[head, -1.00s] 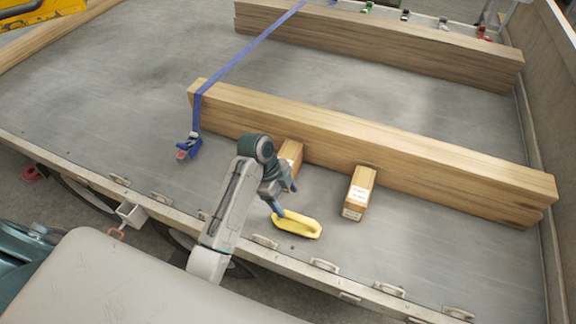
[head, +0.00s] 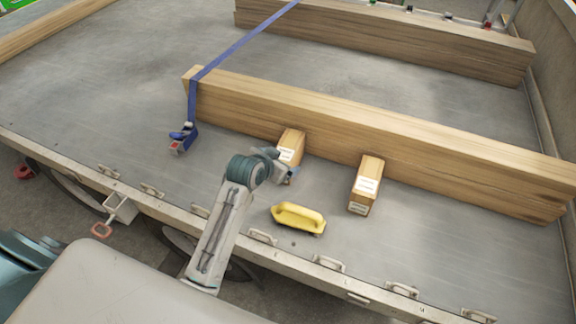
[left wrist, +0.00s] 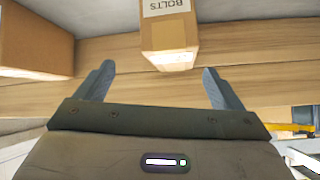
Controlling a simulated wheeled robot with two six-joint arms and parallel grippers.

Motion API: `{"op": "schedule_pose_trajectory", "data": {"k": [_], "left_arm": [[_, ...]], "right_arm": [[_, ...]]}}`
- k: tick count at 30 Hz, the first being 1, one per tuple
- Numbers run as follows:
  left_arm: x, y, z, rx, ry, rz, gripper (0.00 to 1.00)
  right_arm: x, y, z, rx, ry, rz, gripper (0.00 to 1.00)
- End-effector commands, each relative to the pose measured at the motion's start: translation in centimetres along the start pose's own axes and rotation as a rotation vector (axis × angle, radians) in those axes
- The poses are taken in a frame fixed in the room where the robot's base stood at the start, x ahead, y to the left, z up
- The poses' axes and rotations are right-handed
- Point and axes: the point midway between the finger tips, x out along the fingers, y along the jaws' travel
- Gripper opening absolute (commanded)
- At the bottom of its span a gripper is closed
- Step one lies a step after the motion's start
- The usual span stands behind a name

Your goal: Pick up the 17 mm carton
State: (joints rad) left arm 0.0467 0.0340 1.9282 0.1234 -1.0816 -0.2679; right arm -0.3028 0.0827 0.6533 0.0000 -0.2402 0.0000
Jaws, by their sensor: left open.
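Two small brown cartons with white labels stand in front of the near timber. The left carton (head: 290,147) is partly hidden by my left gripper (head: 287,176); the right carton (head: 366,184) stands clear of it. No size can be read on either label. In the left wrist view, a carton (left wrist: 168,32) with a label reading BOLTS, upside down, is at top centre. My left gripper (left wrist: 156,70) is open there, its two fingers apart below the carton, with nothing held. Another carton (left wrist: 35,42) is at the left edge. My right gripper is not in view.
A long timber beam (head: 400,141) lies behind the cartons. A yellow handle-shaped thing (head: 298,216) lies in front of them, near the trailer's edge rail with its metal loops. A blue strap (head: 240,42) with a ratchet (head: 182,138) crosses the beam. The grey deck (head: 100,110) at left is clear.

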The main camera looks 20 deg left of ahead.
Motion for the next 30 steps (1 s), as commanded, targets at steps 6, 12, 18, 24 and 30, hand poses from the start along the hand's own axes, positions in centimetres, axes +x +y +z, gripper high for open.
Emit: {"op": "schedule_pose_trajectory", "data": {"k": [6,12,18,24,30], "left_arm": [[-0.1,-1.2,-0.9,-0.189,0.154,-0.075,0.89],[1.9,-1.6,-1.7,-0.211,0.17,-0.079,0.89],[4.6,-1.8,-2.0,-0.209,0.169,-0.078,0.89],[5.8,-2.0,-2.1,-0.209,0.168,-0.078,0.89],[8.4,-2.3,-2.1,-0.209,0.166,-0.078,0.89]], "right_arm": [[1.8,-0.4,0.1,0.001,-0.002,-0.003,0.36],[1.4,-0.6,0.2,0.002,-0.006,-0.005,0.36],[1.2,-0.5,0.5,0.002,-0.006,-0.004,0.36],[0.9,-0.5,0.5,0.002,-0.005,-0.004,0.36],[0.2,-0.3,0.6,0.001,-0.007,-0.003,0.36]]}}
